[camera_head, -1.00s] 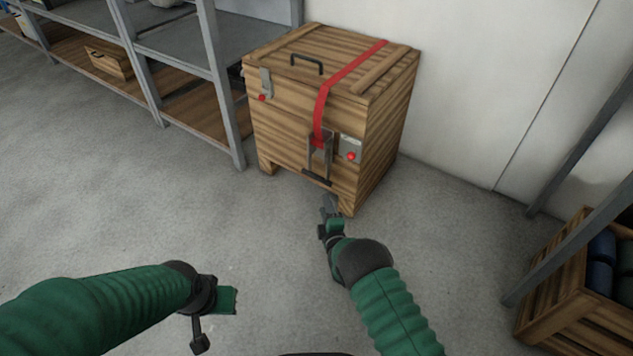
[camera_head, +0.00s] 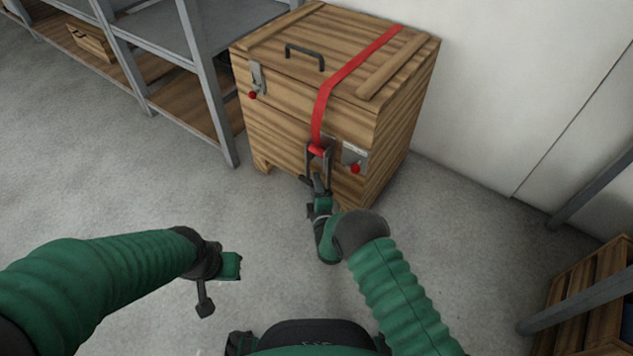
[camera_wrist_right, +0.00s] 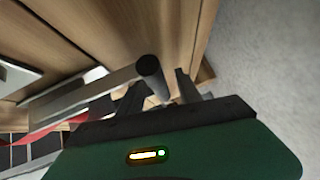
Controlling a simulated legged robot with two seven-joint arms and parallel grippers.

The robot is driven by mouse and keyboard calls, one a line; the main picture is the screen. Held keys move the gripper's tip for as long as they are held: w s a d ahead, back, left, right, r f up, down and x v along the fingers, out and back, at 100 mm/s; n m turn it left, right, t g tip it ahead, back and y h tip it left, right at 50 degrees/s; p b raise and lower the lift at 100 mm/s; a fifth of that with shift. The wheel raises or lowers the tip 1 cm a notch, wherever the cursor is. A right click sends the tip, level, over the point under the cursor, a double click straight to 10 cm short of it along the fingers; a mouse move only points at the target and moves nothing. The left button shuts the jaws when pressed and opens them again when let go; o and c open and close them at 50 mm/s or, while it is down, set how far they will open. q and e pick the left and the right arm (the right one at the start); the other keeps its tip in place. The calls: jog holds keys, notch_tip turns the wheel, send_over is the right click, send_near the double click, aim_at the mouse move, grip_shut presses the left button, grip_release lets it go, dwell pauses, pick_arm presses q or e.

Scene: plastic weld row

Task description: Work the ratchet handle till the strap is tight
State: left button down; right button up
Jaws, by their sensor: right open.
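A red strap (camera_head: 358,68) runs over the lid of a wooden crate (camera_head: 285,120) and down its front to a metal ratchet (camera_head: 327,155). The ratchet handle hangs down the crate's front, its lower end partly hidden by my right gripper (camera_head: 317,184). In the right wrist view the handle's dark round grip (camera_wrist_right: 150,68) shows end-on, close to the fingers of my right gripper (camera_wrist_right: 158,98). These fingers are open, with the grip at or just beyond their tips; I cannot tell if they touch. My left gripper (camera_head: 206,302) is low at left, away from the crate; its jaws are unclear.
The crate carries a lid handle (camera_head: 304,56), a latch with a red knob (camera_head: 253,95) at left and a plate with a red knob (camera_head: 355,168) right of the ratchet. Grey shelving (camera_head: 207,85) stands at left, another crate (camera_head: 590,290) at lower right. Open floor lies in front.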

grip_shut()
jog(key=shift+s+f, duration=0.1)
jog(key=shift+s, duration=0.05)
dwell(1.2)
